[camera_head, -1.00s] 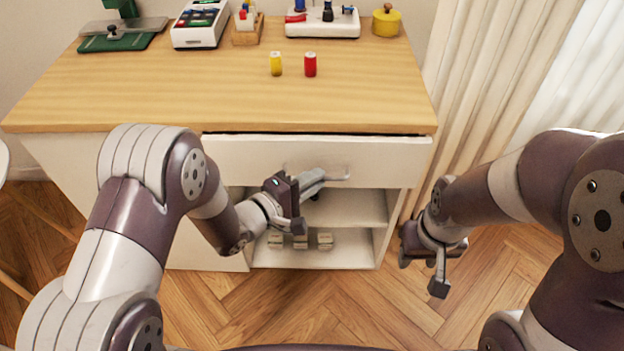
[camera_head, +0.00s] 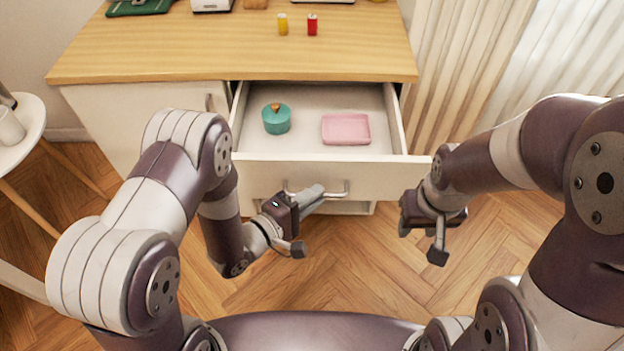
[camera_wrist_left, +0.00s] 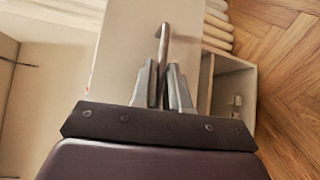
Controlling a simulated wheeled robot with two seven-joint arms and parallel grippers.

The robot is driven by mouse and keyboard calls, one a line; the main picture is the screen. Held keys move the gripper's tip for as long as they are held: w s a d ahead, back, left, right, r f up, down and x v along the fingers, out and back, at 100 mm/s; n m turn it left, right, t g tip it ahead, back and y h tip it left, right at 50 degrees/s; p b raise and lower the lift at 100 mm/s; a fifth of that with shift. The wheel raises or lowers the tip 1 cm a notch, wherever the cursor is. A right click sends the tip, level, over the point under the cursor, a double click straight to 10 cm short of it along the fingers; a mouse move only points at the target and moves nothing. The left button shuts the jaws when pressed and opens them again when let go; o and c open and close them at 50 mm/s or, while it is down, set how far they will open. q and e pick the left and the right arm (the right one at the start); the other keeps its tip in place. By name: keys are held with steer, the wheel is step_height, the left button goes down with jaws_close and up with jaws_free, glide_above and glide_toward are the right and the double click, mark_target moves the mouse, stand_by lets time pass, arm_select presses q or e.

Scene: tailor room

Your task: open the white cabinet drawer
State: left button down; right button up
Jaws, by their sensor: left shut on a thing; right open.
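The white cabinet drawer (camera_head: 386,180) is pulled well out from under the wooden top, and its inside shows in the head view. A teal round pot (camera_head: 276,118) with an orange-brown knob and a pink tray (camera_head: 346,129) lie in it. My left gripper (camera_head: 312,196) is at the drawer front, shut on the metal bar handle (camera_head: 338,190). In the left wrist view the fingers (camera_wrist_left: 163,85) close around the handle (camera_wrist_left: 163,45). My right gripper (camera_head: 428,222) is open and empty, to the right of the drawer front and apart from it.
The wooden cabinet top (camera_head: 180,50) holds a yellow spool (camera_head: 283,24) and a red spool (camera_head: 312,25). A round white side table (camera_head: 28,128) stands at the left. A pale curtain (camera_head: 450,90) hangs at the right. The wooden floor in front is clear.

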arm_select(q)
steer(key=shift+s, duration=0.5)
arm_select(e)
steer(key=shift+r, duration=0.15)
arm_select(q)
steer(key=c, duration=1.2)
jaws_free()
